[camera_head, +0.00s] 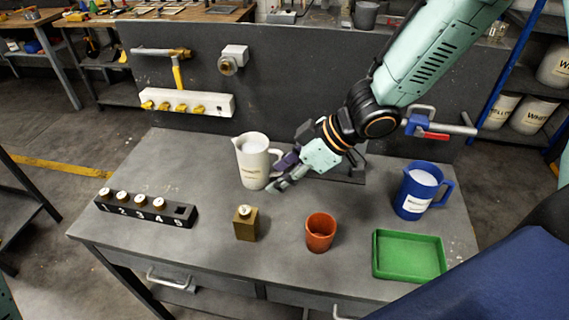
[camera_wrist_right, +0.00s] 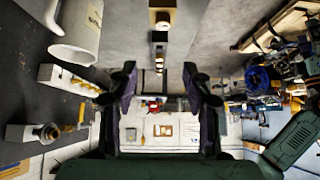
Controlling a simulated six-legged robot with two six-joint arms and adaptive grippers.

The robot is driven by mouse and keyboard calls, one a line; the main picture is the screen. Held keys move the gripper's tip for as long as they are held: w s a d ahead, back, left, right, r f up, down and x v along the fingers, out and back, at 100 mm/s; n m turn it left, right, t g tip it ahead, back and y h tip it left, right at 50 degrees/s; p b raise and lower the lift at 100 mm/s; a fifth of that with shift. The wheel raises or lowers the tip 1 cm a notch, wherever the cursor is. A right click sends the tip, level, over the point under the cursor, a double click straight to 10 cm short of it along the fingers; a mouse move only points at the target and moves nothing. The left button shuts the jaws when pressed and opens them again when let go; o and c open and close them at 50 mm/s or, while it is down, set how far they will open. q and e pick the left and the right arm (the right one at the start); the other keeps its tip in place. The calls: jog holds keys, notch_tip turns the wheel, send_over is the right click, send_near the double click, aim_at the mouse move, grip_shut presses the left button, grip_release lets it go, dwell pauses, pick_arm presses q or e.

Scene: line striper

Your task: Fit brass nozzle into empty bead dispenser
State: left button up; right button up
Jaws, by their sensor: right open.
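A squat brass block with a pale round top (camera_head: 245,224), apparently the brass nozzle, stands upright at the bench's front middle. It also shows at the top of the right wrist view (camera_wrist_right: 162,18). A black bar numbered 1 to 5 (camera_head: 146,210), apparently the bead dispenser, lies at the bench's left. Pale-topped brass pieces sit at several positions; the square hole by 5 is empty. The bar shows beyond the block in the right wrist view (camera_wrist_right: 158,37). My right gripper (camera_head: 283,176) is open and empty, above and behind the block, beside the white jug. My left gripper is out of view.
A white jug (camera_head: 252,165) stands close to the right gripper. An orange cup (camera_head: 320,232), a green tray (camera_head: 408,257) and a blue jug (camera_head: 416,190) stand to the right. A dark back panel (camera_head: 300,88) carries fittings. Bench between block and bar is clear.

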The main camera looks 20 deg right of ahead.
jog(key=shift+d+r, duration=0.15)
jog(key=shift+r, duration=0.1)
jog(key=shift+s, duration=0.2)
jog(key=s+a+f+m+g+h, duration=0.1)
jog(key=s+a+f+m+g, duration=0.1)
jog(key=s+f+m, duration=0.75)
jog(key=s+d+f+m+g+h, duration=0.1)
jog(key=s+d+f+h, duration=0.1)
jog(key=s+f, duration=0.4)
jog(key=s+d+f+m+g+h, duration=0.1)
jog(key=s+d+f+h, duration=0.2)
jog(key=s, duration=0.8)
notch_tip(320, 180, down, 3)
jog(key=shift+s+d+r+h, duration=0.1)
jog(key=shift+s+d+h, duration=0.2)
jog(key=shift+d, duration=0.5)
